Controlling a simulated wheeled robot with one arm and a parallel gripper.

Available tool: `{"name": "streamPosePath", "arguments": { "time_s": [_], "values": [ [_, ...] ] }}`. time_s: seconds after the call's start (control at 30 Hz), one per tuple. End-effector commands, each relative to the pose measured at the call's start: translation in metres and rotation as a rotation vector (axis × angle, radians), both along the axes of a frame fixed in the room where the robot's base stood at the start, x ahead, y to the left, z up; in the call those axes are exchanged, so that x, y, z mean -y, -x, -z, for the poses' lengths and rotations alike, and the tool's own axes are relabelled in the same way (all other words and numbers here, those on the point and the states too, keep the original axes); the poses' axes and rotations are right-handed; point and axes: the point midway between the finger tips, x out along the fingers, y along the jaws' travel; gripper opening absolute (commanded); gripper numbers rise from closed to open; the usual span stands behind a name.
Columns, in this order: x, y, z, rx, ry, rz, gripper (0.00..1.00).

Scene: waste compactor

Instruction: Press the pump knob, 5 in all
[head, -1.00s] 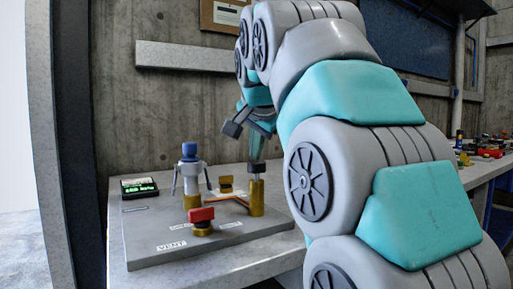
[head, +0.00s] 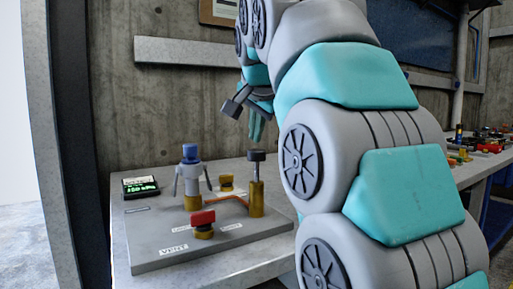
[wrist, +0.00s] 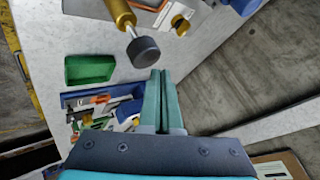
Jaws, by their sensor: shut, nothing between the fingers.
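The pump is a brass cylinder (head: 257,198) with a black pump knob (head: 256,155) on top, at the right of the grey panel (head: 155,253). The knob stands raised, with a short stem below it. In the wrist view the black knob (wrist: 144,51) shows on its pale rod, beyond my fingertips. My gripper (head: 256,138) is shut and empty, just above the knob and seemingly apart from it. The shut teal fingers also show in the wrist view (wrist: 160,76). A small display (head: 140,187) with green digits lies at the panel's back left; its reading is too small to tell.
A red-handled valve (head: 203,220) sits at the panel's front, near the VENT label. A blue-topped fitting with grey arms (head: 190,160) stands left of the pump. A green bin (wrist: 90,68) and a blue tray of parts lie nearby. The wall is behind.

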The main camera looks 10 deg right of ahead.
Motion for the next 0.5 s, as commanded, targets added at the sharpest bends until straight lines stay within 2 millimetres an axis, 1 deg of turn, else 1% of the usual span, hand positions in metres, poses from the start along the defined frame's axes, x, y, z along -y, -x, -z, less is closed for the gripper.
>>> {"name": "streamPosePath", "arguments": {
  "time_s": [0.17, 0.27, 0.5],
  "values": [
    [0.000, 0.000, 0.000, 0.000, 0.000, 0.000, 0.00],
    [0.000, 0.000, -0.003, 0.000, 0.000, 0.000, 0.00],
    [0.000, 0.000, -0.024, -0.001, 0.000, 0.001, 0.00]
  ]
}}
